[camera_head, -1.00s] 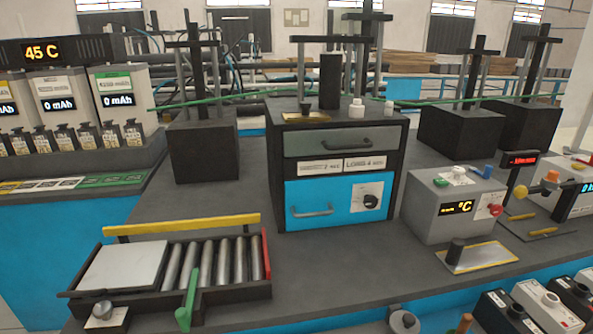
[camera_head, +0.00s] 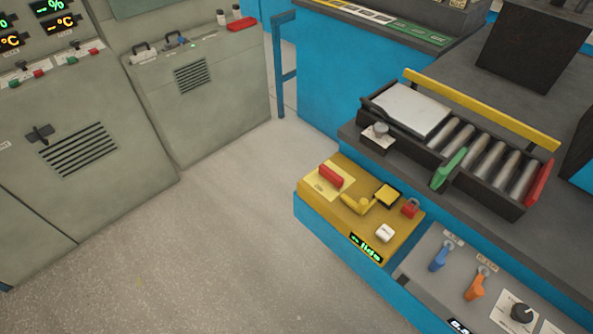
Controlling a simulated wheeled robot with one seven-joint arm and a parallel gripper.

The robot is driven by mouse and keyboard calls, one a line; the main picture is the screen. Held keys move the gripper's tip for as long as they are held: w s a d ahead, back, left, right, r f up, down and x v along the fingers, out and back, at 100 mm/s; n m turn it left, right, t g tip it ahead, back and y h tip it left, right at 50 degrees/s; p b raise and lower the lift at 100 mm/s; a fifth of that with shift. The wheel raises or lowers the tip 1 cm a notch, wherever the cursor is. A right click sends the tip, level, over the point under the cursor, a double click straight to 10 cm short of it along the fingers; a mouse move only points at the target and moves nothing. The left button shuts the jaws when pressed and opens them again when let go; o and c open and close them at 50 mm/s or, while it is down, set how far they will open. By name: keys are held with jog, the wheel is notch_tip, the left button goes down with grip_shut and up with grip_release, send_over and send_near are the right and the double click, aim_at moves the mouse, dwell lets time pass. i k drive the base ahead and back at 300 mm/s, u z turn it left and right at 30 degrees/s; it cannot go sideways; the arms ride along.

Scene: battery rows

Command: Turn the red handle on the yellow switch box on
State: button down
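The yellow switch box (camera_head: 345,223) sits at the front corner of the blue-sided bench, right of centre in the head view. On its top, a red handle (camera_head: 331,174) lies on a pale yellow plate at the left. Also on the box are a yellow lever (camera_head: 360,204), a yellow square block (camera_head: 387,194), a small red padlock-like piece (camera_head: 410,208), a white button (camera_head: 385,232) and a green lit display (camera_head: 366,247). The display is too small to read. My gripper is not in view.
A roller tray (camera_head: 470,145) with a green lever stands behind the box. A grey panel with blue (camera_head: 438,258) and orange (camera_head: 477,286) handles lies to its right. Grey-green cabinets (camera_head: 205,95) line the left. The floor (camera_head: 210,235) between is clear.

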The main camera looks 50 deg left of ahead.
aim_at(324, 170)
jog(key=u, duration=2.3)
jog(key=k, duration=1.25)
jog(key=u, duration=0.45)
jog(key=i, duration=1.5)
jog(key=z, duration=0.85)
